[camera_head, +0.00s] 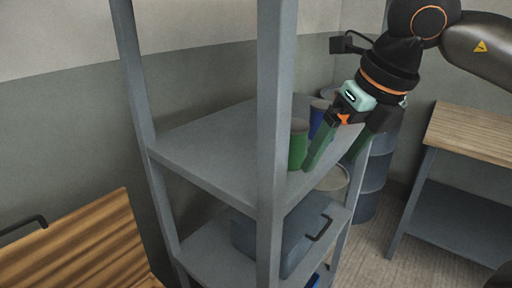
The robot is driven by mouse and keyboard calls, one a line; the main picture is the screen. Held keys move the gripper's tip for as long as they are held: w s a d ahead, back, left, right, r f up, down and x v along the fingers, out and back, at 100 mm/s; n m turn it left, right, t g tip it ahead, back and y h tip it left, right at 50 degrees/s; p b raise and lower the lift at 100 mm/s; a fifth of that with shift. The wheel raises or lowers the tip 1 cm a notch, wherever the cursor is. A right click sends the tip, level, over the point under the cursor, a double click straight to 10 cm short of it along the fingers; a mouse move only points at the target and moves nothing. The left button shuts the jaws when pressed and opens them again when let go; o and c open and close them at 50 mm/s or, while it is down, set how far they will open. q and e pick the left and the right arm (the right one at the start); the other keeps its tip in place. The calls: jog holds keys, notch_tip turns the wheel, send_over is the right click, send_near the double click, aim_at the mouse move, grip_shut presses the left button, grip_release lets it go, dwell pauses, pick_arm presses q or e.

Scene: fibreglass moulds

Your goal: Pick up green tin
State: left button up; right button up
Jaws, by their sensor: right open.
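The green tin (297,146) stands upright on the upper board of a grey shelf rack, near its right end. My right gripper (333,160) comes in from the upper right with its fingers pointing down. Its two green fingers are apart and no object shows between them. The left finger appears just right of the green tin and overlaps its edge in the picture; I cannot tell whether they touch. My left gripper is not in view.
A blue tin (318,116) stands behind the green tin. The rack's front post (275,120) rises left of it. A grey-blue toolbox (268,238) sits below. A blue drum (371,180) and wooden-topped bench (475,133) are at right. The upper board's left part is clear.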

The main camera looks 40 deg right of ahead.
aim_at(295, 129)
pick_arm(q)
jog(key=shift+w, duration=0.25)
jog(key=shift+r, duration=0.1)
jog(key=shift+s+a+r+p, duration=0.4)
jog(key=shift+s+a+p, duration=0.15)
jog(key=shift+p, duration=0.65)
pick_arm(e)
jog(key=shift+h, duration=0.5)
jog(key=w+d, duration=0.1)
jog(key=w, duration=0.5)
jog(key=w+d+r, duration=0.1)
jog(key=w, duration=0.3)
jog(key=shift+d, duration=0.35)
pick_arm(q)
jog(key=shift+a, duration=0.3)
pick_arm(e)
jog(key=shift+w+d+f, duration=0.1)
jog(key=shift+w, duration=0.5)
jog(key=shift+w+f, duration=0.15)
jog(key=shift+w, duration=0.2)
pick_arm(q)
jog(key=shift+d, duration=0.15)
pick_arm(e)
jog(key=x, duration=0.4)
jog(key=shift+w+d+f, duration=0.1)
jog(key=shift+f, duration=0.2)
